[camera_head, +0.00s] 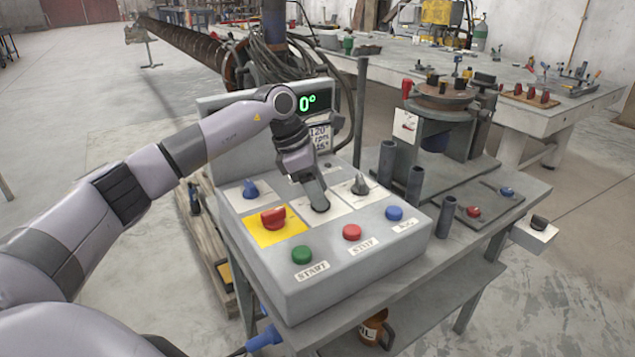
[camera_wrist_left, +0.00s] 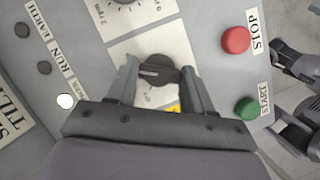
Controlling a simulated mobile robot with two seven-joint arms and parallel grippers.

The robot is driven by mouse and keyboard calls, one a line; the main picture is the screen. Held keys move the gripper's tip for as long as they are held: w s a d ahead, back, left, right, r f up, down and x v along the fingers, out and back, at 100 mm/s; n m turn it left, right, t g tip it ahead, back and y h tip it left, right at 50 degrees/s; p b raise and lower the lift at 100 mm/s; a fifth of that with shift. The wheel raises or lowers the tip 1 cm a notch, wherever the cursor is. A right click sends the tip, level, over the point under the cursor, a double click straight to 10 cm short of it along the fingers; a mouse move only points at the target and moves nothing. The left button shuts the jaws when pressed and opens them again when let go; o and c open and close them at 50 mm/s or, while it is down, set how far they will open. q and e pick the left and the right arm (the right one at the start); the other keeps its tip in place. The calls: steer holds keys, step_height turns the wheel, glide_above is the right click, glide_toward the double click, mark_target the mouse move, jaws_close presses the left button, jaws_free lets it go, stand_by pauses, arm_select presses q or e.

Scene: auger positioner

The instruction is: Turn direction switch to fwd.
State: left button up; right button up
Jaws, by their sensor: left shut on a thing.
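The direction switch appears to be the dark round knob (camera_wrist_left: 158,70) on a white plate of the grey control box (camera_head: 340,270). It has a raised bar lying roughly crosswise in the left wrist view. My left gripper (camera_head: 317,200) reaches down onto the middle plate of the box, and its fingers (camera_wrist_left: 160,77) are shut on the knob from both sides. In the head view the gripper hides most of the knob. The plate's markings are partly covered and too small to read, so I cannot tell which position the knob points to. My right gripper is not in view.
Beside the held knob are a red switch (camera_head: 273,217) on a yellow plate, a blue knob (camera_head: 250,189) and a grey dial knob (camera_head: 358,185). Green (camera_head: 302,254), red (camera_head: 352,232) and blue (camera_head: 394,213) buttons line the front. A display (camera_head: 312,102) stands behind.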

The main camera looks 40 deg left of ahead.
arm_select(q)
steer(key=shift+w+r+m+g+h+p, duration=0.15)
steer(key=shift+m+g+h+p, duration=0.2)
steer(key=shift+m, duration=1.15)
steer(key=o, duration=1)
steer(key=shift+o, duration=0.2)
